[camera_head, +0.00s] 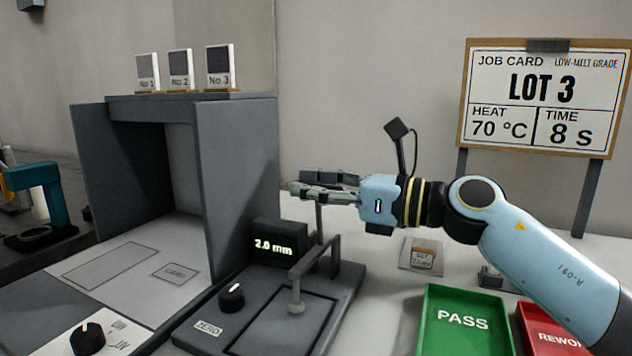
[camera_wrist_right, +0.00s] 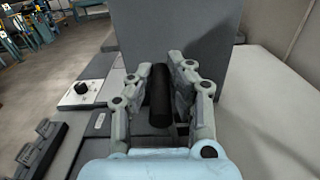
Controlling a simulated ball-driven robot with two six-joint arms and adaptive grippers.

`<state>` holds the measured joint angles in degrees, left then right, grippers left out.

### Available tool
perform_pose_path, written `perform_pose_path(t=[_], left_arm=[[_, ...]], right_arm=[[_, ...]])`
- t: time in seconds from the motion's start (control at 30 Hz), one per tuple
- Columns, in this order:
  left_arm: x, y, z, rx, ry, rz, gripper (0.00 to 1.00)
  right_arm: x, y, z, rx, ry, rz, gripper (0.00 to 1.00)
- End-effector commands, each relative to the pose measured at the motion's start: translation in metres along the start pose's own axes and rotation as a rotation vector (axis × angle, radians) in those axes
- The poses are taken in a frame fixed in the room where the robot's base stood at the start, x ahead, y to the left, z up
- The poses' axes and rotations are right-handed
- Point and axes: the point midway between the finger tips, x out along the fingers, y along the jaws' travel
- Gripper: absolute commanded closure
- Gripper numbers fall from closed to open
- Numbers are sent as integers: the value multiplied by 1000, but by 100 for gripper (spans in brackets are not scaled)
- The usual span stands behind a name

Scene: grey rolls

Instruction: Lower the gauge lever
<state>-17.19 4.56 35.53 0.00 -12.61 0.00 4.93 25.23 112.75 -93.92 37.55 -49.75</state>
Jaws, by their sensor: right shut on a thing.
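The gauge (camera_head: 262,319) is a dark grey base with a block display (camera_head: 279,245) reading 2.0 mm, a black knob and a ZERO label. A grey arm (camera_head: 312,262) reaches over its plate, with a pale round-ended probe (camera_head: 296,298) hanging from it. The gauge lever (camera_head: 319,222) stands up at the back of the gauge. My right gripper (camera_head: 305,188) is at the lever's top. In the right wrist view its fingers (camera_wrist_right: 160,90) are shut on the lever's black handle (camera_wrist_right: 159,100). My left gripper is in neither view.
A grey booth (camera_head: 232,165) stands left of the gauge, with sample cards on top. A green PASS tray (camera_head: 463,322) and a red tray (camera_head: 545,330) lie at the right. A small labelled piece (camera_head: 421,255) lies behind them. The job card board (camera_head: 540,98) stands at the back right.

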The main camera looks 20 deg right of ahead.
Motion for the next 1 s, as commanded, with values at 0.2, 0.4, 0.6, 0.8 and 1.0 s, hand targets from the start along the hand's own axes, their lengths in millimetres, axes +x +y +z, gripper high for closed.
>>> perform_pose_path(t=[0.2, 0.4, 0.6, 0.8, 1.0], left_arm=[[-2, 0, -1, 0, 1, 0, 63], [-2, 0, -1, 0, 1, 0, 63], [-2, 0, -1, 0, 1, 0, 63], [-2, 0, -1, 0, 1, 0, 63], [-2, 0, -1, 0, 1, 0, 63]], right_arm=[[0, 6, -5, 9, 4, 3, 100], [0, 7, -6, 9, 6, 3, 100], [0, 8, -7, 8, 7, 4, 100], [-1, 7, -7, 8, 8, 4, 68], [0, 7, -6, 7, 5, 2, 60]])
